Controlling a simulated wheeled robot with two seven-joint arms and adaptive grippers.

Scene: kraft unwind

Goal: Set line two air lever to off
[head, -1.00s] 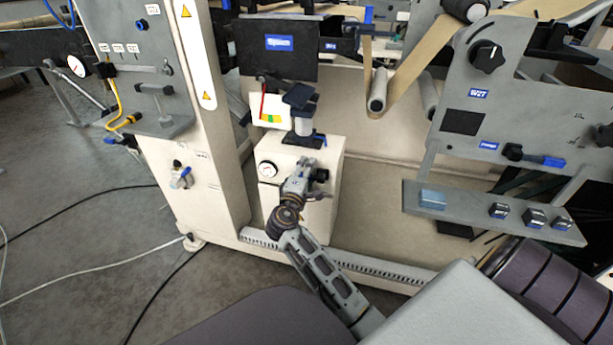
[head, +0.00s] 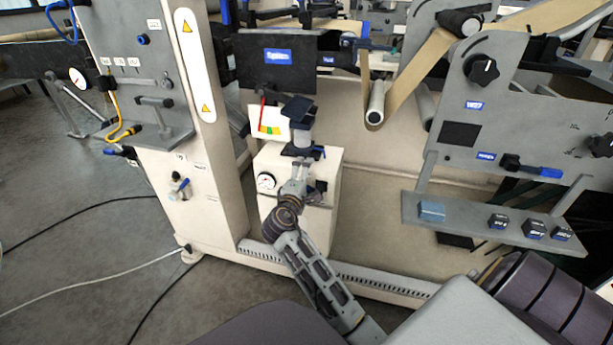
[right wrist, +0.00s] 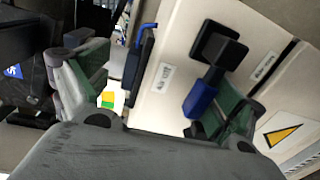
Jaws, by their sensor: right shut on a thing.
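My right gripper (head: 302,168) is at the front of the cream box (head: 327,165) in the head view. In the right wrist view its green-padded fingers stand apart. The finger partly hides the handle's end. A second, darker blue lever (right wrist: 143,48) is nearer the left-hand finger, beside a small white label (right wrist: 164,77). I cannot read the label. My left gripper is not in view.
A cream column (head: 213,200) with another small blue-handled valve (head: 179,188) stands to the left. Cables lie on the floor at left.

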